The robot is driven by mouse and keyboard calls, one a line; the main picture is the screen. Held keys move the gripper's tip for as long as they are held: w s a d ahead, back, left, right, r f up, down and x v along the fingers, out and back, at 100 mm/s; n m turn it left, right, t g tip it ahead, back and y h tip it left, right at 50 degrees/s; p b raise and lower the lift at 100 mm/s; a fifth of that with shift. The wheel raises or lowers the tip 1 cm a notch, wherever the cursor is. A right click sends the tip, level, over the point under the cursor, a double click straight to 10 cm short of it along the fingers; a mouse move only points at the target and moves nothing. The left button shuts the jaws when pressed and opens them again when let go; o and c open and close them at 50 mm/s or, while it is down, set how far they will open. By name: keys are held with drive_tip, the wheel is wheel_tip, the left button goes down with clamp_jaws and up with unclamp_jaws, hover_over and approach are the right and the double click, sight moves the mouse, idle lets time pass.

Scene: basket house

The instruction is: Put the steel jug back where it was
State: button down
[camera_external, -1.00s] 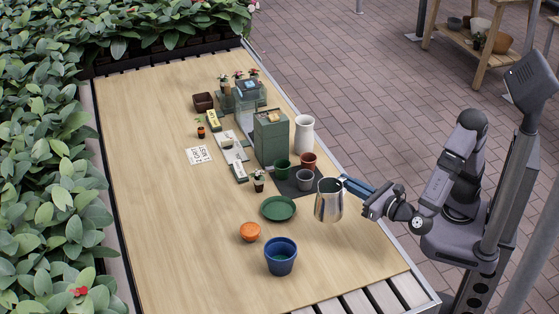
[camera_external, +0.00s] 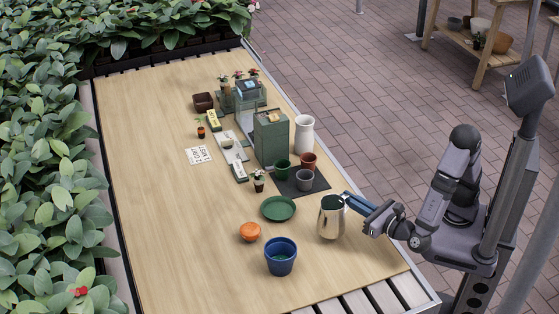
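The steel jug (camera_external: 331,218) is shiny and upright at the right side of the wooden table, to the right of the blue pot. Its base is at or very close to the table top; I cannot tell if it touches. My gripper (camera_external: 346,197) reaches in from the right at the jug's upper right side, where the handle is. It appears shut on the jug there, and the fingers hide most of the handle.
A blue pot (camera_external: 281,257), an orange round object (camera_external: 250,231) and a green plate (camera_external: 278,208) stand to the left. Small pots sit on a dark mat (camera_external: 315,184) behind, near a white vase (camera_external: 304,135) and a green box (camera_external: 271,138). The table's left half (camera_external: 170,230) is mostly clear.

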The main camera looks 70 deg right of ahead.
drive_tip(key=shift+f+b, duration=0.55)
drive_tip(key=shift+f, duration=1.3)
drive_tip(key=c, duration=1.9)
unclamp_jaws()
drive_tip(key=shift+f, duration=0.1)
drive_tip(key=shift+c, duration=0.2)
drive_tip(key=v, duration=1.2)
drive_tip(key=shift+p, duration=0.3)
